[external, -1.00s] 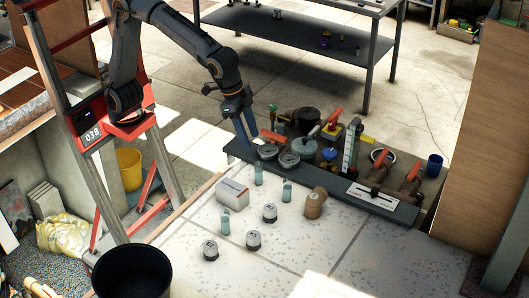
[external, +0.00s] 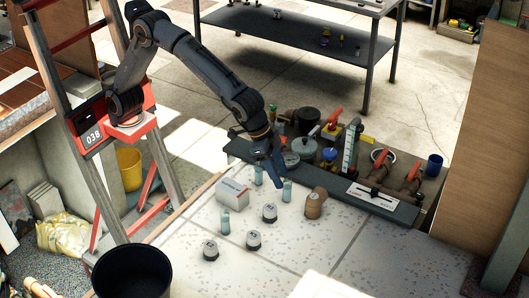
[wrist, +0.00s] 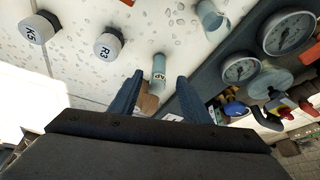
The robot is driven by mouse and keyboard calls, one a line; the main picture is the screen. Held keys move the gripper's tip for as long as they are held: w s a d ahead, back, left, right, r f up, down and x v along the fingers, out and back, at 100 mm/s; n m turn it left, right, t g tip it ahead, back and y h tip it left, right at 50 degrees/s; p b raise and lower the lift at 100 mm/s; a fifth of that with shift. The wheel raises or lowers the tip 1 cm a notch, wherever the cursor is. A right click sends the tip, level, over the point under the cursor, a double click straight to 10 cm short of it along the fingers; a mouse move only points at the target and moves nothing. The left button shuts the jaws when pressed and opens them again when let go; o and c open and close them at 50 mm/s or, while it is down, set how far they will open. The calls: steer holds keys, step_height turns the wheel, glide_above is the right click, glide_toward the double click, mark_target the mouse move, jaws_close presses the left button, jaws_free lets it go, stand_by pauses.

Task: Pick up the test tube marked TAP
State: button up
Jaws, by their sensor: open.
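A pale blue-grey test tube (wrist: 158,66) shows in the wrist view with its label partly readable as "AP". It stands between and just beyond the tips of my gripper (wrist: 160,77), with no clear contact. In the external view, my gripper (external: 276,178) points down at the counter close beside what appears to be the same tube (external: 287,191). My gripper is open and empty. A second tube (wrist: 209,16) is at the top of the wrist view; its marking is not readable. Another similar tube (external: 225,222) stands farther left in the external view.
Capped containers marked R3 (wrist: 108,46) and K5 (wrist: 38,28) stand left in the wrist view. A brown pot (external: 315,204) is close to the right of the gripper. A white box (external: 232,192) stands left. Gauges (wrist: 241,68) and valves line the dark ledge behind.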

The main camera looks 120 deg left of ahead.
mark_target(287, 190)
steer(key=shift+w+p+x, duration=0.1)
steer(key=shift+p+x, duration=0.5)
steer(key=shift+x, duration=0.95)
steer(key=shift+w+p+x, duration=0.15)
steer(key=shift+p+x, duration=0.45)
steer(key=shift+x, duration=1)
steer(key=shift+r, duration=0.1)
jaws_close()
